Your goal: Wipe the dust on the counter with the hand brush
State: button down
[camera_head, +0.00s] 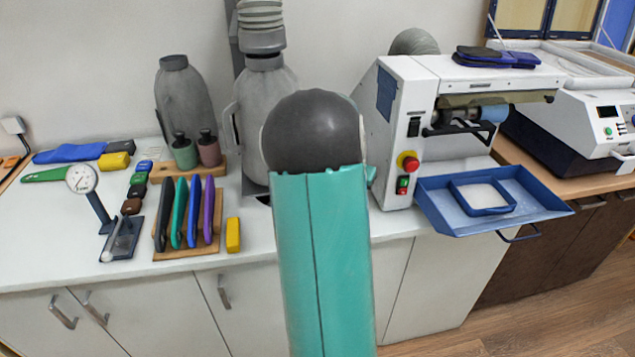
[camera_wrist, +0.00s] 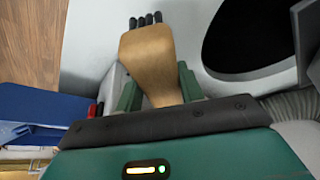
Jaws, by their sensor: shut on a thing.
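In the wrist view my gripper (camera_wrist: 159,88) is shut on the hand brush (camera_wrist: 148,52), with a green finger on each side of its tan wooden body. The brush's black bristles point away from my gripper, toward the top of the picture. The white counter (camera_head: 40,272) runs across the head view. In the head view my teal arm hides the middle of the counter, and my gripper and the brush are hidden behind it. I cannot make out dust in either view. Whether the bristles touch the surface beyond them, I cannot tell.
A white machine (camera_head: 400,85) with a blue tray (camera_head: 460,222) stands right of my arm. Left are a wooden rack of coloured tools (camera_head: 185,250), a dial gauge (camera_head: 81,180), a yellow block (camera_head: 233,235) and grey bottles (camera_head: 185,100). A black oval (camera_wrist: 250,35) shows in the wrist view.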

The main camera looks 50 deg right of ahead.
jog(key=shift+w+r, duration=0.2)
jog(key=shift+r, duration=1.45)
jog(key=shift+s+r, duration=0.1)
